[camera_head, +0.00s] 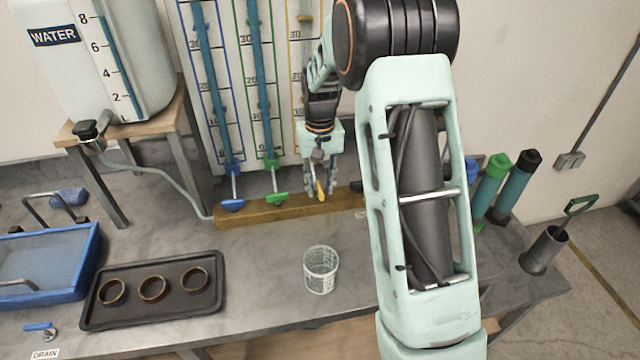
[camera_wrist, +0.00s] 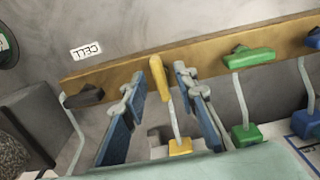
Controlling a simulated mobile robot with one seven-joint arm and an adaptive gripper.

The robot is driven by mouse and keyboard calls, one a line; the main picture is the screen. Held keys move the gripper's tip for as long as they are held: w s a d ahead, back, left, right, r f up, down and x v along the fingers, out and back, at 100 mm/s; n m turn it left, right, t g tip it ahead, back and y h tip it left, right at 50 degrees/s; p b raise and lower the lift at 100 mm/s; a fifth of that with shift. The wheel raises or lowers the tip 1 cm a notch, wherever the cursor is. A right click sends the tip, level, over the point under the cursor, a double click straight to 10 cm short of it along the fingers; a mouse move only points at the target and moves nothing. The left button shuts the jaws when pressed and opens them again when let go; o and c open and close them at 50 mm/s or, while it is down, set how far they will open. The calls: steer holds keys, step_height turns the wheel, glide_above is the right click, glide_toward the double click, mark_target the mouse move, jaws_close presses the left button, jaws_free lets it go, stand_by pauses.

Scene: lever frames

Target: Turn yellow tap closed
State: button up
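The yellow tap (camera_wrist: 161,82) shows between my fingers in the wrist view. Its lever lies across the wooden beam, while the green tap's lever lies roughly along the beam. In the head view the yellow tap (camera_head: 320,191) is partly hidden by my gripper (camera_head: 318,186). My gripper (camera_wrist: 158,88) is open in the wrist view, with one blue-padded finger on each side of the yellow lever. Gaps show between the lever and both fingers. A yellow block (camera_wrist: 180,147) sits at the lower end of the tap's thin pipe.
The green tap (camera_wrist: 248,58) and blue tap (camera_head: 233,204) are beside it on the wooden beam (camera_head: 245,216). A black tap (camera_wrist: 83,96) is on the other side. A mesh cup (camera_head: 321,270) and a tray (camera_head: 150,318) with several rings stand in front.

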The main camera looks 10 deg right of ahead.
jaws_close()
steer(key=shift+m, duration=0.3)
steer(key=m, duration=0.2)
steer(key=shift+a+m, duration=0.1)
steer(key=shift+m, duration=0.2)
steer(key=m, duration=0.4)
steer(key=shift+m, duration=0.4)
steer(key=m, duration=0.5)
steer(key=shift+w+a, duration=0.1)
steer(key=shift+w, duration=0.05)
steer(key=shift+w+m+p, duration=0.1)
steer(key=shift+m+p, duration=0.55)
steer(key=shift+m, duration=1.75)
